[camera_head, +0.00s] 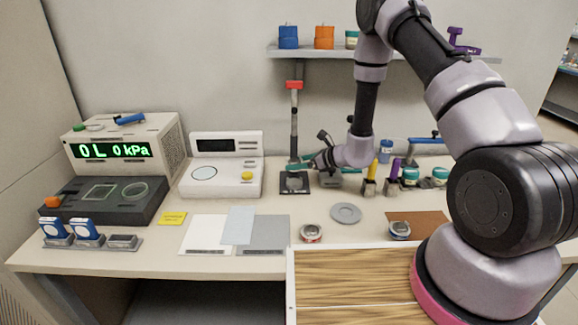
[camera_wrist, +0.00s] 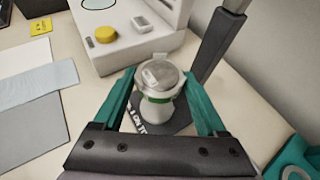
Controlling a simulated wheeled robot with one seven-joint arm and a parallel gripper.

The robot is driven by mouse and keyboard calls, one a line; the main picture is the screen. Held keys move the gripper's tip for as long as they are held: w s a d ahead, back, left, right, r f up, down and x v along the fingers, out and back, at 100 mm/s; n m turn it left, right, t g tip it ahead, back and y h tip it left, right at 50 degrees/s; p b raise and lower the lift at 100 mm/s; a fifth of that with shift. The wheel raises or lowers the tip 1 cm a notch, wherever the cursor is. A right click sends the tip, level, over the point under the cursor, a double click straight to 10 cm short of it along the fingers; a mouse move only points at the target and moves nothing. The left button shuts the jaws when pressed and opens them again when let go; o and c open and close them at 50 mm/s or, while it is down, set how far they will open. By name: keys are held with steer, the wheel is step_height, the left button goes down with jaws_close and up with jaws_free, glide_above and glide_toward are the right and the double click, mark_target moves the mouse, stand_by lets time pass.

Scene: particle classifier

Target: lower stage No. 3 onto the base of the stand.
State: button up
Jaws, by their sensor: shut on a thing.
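Stage No. 3 looks to be the pale, silver-topped round piece with a green band (camera_wrist: 158,82) in the wrist view; I cannot read its number. My gripper (camera_head: 298,163) has its teal fingers shut around its sides, also in the wrist view (camera_wrist: 158,76). The stand has a dark upright post with a red top (camera_head: 294,86) and a dark flat base (camera_head: 287,190). The held piece is over the base (camera_wrist: 178,127), beside the post (camera_wrist: 222,42). It looks roughly upright. I cannot tell whether its underside touches the base, as the piece hides that spot.
A white instrument with a yellow knob (camera_head: 221,176) stands close left of the stand. Upright tools with yellow and purple handles (camera_head: 369,180) stand to the right. A grey disc (camera_head: 346,212) lies in front. A shelf (camera_head: 330,51) runs above.

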mark_target(298, 184)
steer(key=shift+w+d+f, duration=0.1)
steer(key=shift+f, duration=2.2)
steer(key=shift+f, duration=0.65)
